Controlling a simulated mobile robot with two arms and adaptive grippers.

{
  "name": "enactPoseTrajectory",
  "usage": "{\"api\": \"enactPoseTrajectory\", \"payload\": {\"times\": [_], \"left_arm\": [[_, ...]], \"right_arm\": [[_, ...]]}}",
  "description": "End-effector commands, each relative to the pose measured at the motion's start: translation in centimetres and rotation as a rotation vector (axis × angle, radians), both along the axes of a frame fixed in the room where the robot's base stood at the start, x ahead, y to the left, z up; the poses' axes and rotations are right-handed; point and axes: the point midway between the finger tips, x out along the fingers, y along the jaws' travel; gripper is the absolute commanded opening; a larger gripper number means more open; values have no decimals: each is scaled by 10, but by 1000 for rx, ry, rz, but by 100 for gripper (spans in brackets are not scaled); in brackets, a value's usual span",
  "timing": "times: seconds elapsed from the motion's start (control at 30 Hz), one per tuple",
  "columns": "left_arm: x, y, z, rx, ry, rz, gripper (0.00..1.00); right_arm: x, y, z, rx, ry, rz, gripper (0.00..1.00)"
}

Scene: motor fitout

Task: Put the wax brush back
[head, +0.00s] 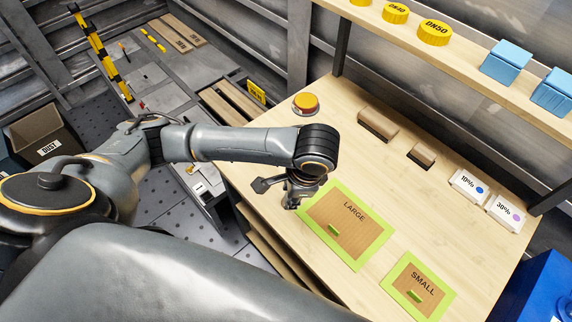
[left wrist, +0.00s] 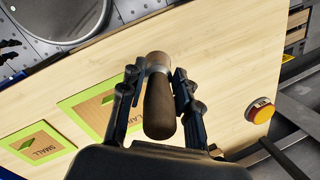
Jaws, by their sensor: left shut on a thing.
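The wax brush (left wrist: 158,108) appears to be the brown wooden handle with a pale metal band in the left wrist view. My left gripper (left wrist: 157,76) has its two dark fingers closed on either side of it. The brush's far end is hard to make out. In the head view, my left gripper (head: 291,200) is at the left edge of the wooden workbench (head: 400,190), beside the LARGE panel (head: 347,233). The brush cannot be made out there. My right gripper is not in view.
The green-edged SMALL panel (head: 418,285) lies nearer the front. An orange button (head: 305,103), two brown blocks (head: 378,124) (head: 422,155) and white boxes marked 10% (head: 466,186) and 30% (head: 504,213) stand along the back. A shelf (head: 470,60) runs above. The bench middle is clear.

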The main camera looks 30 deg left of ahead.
Motion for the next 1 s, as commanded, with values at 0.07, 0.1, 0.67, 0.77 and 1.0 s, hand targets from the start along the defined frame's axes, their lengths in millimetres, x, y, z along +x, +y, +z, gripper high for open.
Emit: {"api": "enactPoseTrajectory", "payload": {"times": [0.07,0.1,0.67,0.77,1.0], "left_arm": [[5,-3,5,-18,3,-133,0],[8,-4,8,-25,5,-202,0],[42,-22,42,-106,97,-1147,0],[47,-25,49,-113,123,-1309,0],[57,-29,60,-116,176,-1604,0]], "right_arm": [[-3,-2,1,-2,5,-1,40],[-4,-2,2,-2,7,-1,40],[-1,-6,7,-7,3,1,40],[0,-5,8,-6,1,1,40],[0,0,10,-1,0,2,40]]}}
